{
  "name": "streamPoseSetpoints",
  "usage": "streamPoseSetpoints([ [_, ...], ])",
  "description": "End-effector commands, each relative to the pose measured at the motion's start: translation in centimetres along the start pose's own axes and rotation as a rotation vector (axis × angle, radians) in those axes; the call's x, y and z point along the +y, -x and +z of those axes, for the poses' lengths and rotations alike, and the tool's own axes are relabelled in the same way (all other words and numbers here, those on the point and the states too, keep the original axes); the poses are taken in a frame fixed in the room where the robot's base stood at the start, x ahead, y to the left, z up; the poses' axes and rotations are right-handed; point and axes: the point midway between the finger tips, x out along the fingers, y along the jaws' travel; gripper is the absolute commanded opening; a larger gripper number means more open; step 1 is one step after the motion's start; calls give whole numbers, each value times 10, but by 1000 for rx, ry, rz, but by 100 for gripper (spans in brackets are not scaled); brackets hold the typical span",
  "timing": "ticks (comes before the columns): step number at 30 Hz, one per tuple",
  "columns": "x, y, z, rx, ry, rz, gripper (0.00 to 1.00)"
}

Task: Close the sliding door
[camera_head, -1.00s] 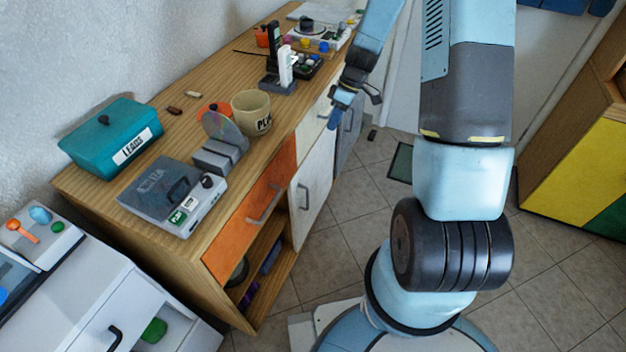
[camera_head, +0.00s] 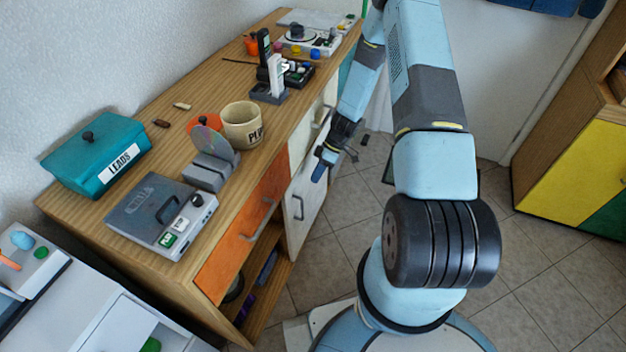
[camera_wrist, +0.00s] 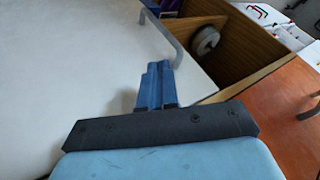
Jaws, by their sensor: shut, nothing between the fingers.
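The white sliding door (camera_head: 293,236) is on the front of the wooden cabinet, right of the orange drawer. It stands open: the lower compartment (camera_head: 258,285) to its left is uncovered. The door's grey handle (camera_head: 298,207) is near its left edge. In the wrist view, my gripper's blue fingers (camera_wrist: 155,85) lie over the white door (camera_wrist: 60,60), with the handle (camera_wrist: 163,34) just beyond the tips. Contact cannot be told.
The orange drawer (camera_head: 235,245) is above the open compartment. The cabinet top holds a teal box (camera_head: 97,155), a grey player (camera_head: 160,215), a mug (camera_head: 243,124) and other items. Tiled floor is free to the right, before a yellow and green cabinet (camera_head: 570,165).

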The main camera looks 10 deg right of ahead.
Motion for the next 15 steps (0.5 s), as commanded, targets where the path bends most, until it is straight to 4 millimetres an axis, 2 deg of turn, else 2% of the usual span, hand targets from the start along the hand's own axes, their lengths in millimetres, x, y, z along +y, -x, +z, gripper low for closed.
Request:
streamPoseSetpoints([
  [9, 0, -52, 2, 1, -5, -2, 0],
  [15, 0, -75, 2, 1, -5, 0, 0],
])
